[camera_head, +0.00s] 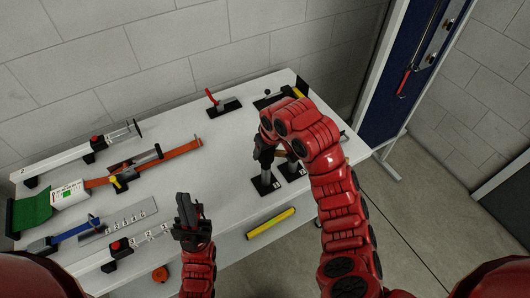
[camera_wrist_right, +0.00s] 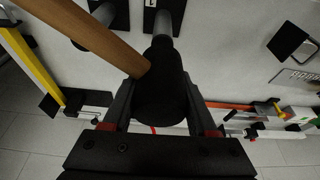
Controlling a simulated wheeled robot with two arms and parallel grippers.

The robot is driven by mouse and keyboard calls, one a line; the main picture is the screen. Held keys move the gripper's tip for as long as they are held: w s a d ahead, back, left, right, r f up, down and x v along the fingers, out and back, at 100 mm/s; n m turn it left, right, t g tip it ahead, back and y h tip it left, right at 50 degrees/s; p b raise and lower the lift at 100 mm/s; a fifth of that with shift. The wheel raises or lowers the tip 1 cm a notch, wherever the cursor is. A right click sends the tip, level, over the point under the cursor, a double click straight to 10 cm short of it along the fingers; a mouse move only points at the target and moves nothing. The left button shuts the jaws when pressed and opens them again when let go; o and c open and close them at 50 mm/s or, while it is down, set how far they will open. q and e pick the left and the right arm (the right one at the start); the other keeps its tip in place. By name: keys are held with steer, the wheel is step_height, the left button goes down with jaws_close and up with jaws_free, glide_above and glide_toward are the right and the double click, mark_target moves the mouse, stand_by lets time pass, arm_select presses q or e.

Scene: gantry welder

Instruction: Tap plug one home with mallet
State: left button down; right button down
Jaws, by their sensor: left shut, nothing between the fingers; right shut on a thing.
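My right gripper (camera_head: 264,152) is over the right part of the table, above a grey upright post (camera_head: 266,178) on a black base plate. In the right wrist view its fingers (camera_wrist_right: 160,115) are shut on the black mallet head (camera_wrist_right: 160,88). The mallet's wooden handle (camera_wrist_right: 95,35) slants up to the left. A grey post (camera_wrist_right: 164,22) shows just beyond the head; I cannot tell whether they touch. A base plate labelled 1 is partly in view; a plug is not clearly visible. My left gripper (camera_head: 188,208) is shut and empty above the table's front.
The white table (camera_head: 190,165) holds clamps, a green cloth (camera_head: 32,210), an orange strap and a ruler plate (camera_head: 118,217) on the left. A red-handled toggle clamp (camera_head: 222,103) stands at the back. A second post stands close by.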

step_height(320, 180, up, 4)
steer(key=p, duration=0.4)
steer(key=shift+r, duration=0.15)
stand_by(0.4)
